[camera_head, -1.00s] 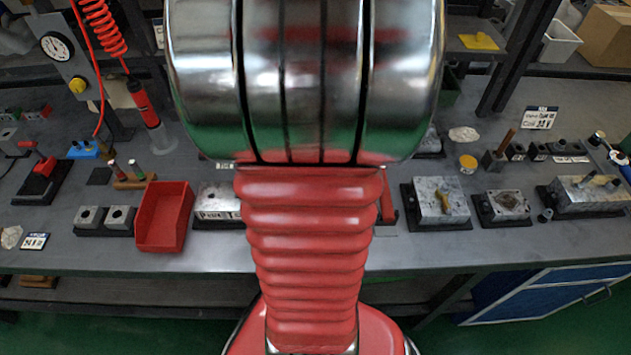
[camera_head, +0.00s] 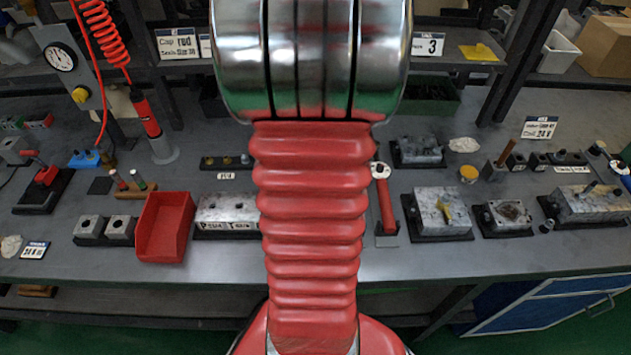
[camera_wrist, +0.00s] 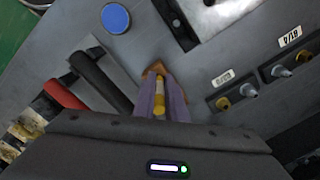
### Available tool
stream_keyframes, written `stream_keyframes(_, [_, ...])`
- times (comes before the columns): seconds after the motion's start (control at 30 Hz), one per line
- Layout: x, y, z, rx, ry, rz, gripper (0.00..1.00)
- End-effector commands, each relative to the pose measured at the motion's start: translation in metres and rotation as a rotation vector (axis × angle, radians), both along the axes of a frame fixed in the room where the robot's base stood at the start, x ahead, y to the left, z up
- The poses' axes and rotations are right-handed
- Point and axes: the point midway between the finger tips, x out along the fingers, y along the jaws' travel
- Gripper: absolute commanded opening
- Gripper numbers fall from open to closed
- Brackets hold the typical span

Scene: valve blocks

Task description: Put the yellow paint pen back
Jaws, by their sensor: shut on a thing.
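The yellow paint pen (camera_wrist: 159,108) is between the two fingers of my gripper (camera_wrist: 161,98) in the wrist view. My gripper is shut on it. Its yellow end and a pale band show; the rest is hidden by the fingers. A brown wood-coloured piece (camera_wrist: 154,68) lies just beyond the fingertips; I cannot tell whether the pen touches it. In the head view my arm hides the gripper and the pen.
A black handle (camera_wrist: 100,80) and a red handle (camera_wrist: 65,94) lie close left of the fingers. A blue disc (camera_wrist: 116,18) and labelled fittings (camera_wrist: 249,88) are nearby. In the head view, a red bin (camera_head: 165,228) and metal blocks (camera_head: 442,212) stand on the bench.

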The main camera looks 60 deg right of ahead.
Motion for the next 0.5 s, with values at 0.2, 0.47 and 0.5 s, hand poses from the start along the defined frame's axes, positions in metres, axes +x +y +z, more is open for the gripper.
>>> stream_keyframes(0.2, [0.0003, 0.0002, -0.0089, -0.001, -0.001, 0.001, 0.00])
stream_keyframes(0.47, [0.0005, 0.0005, -0.0110, 0.000, 0.000, 0.001, 0.00])
stream_keyframes(0.5, [0.0005, 0.0004, -0.0108, 0.000, 0.000, 0.001, 0.13])
